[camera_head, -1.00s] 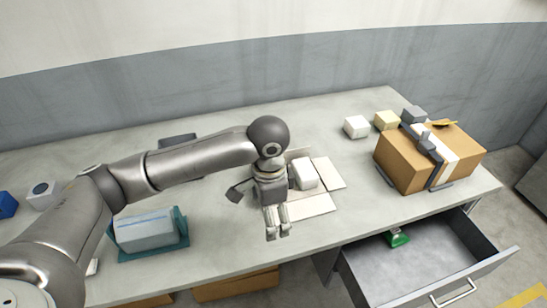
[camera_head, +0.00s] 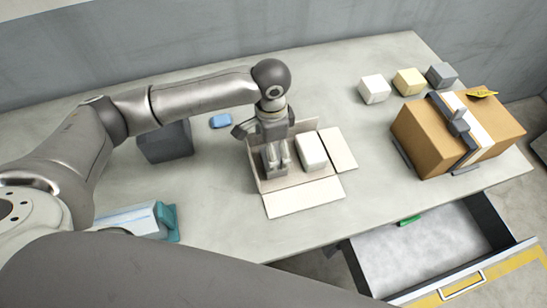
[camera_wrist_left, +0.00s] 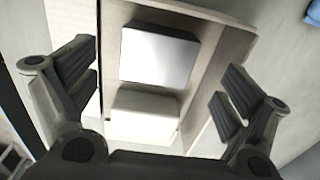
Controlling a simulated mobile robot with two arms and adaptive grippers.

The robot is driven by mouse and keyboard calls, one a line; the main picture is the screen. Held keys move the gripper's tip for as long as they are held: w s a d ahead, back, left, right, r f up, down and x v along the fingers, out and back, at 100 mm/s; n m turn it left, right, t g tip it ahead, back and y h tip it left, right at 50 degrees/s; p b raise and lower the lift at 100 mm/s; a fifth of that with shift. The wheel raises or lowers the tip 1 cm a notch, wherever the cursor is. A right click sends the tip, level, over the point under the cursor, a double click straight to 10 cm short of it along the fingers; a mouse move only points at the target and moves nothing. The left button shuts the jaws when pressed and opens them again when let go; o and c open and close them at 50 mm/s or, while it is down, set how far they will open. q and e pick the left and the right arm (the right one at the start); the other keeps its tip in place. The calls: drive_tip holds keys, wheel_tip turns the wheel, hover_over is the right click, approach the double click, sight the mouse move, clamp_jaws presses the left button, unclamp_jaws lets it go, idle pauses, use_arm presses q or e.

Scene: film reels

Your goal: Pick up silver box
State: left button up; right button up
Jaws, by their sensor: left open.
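A silver box (camera_wrist_left: 160,57) with a shiny, mirror-like top shows in the wrist view, inside an open carton (camera_wrist_left: 222,20). A white box (camera_wrist_left: 142,112) lies beside it in the carton. My left gripper (camera_wrist_left: 150,88) is open and empty, its fingers spread on either side of the two boxes. In the head view the left gripper (camera_head: 278,165) points down over the left part of the open carton (camera_head: 301,199). The white box (camera_head: 312,151) shows to its right. The silver box is mostly hidden by the gripper there. My right gripper is not in view.
The carton's flaps lie spread on the table. A dark grey box (camera_head: 166,143) and a blue object (camera_head: 220,121) are to the left. A taped brown box (camera_head: 418,136) stands right, with small blocks behind it. An open drawer (camera_head: 435,250) juts out at front right.

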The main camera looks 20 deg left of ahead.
use_arm(q)
wheel_tip(320, 180, down, 4)
drive_tip(key=shift+s+f+p, duration=0.1)
drive_tip(key=shift+f+p, duration=0.1)
drive_tip(key=shift+p, duration=0.5)
drive_tip(key=shift+f, duration=0.55)
drive_tip(key=shift+c, duration=0.8)
drive_tip(key=c, duration=1)
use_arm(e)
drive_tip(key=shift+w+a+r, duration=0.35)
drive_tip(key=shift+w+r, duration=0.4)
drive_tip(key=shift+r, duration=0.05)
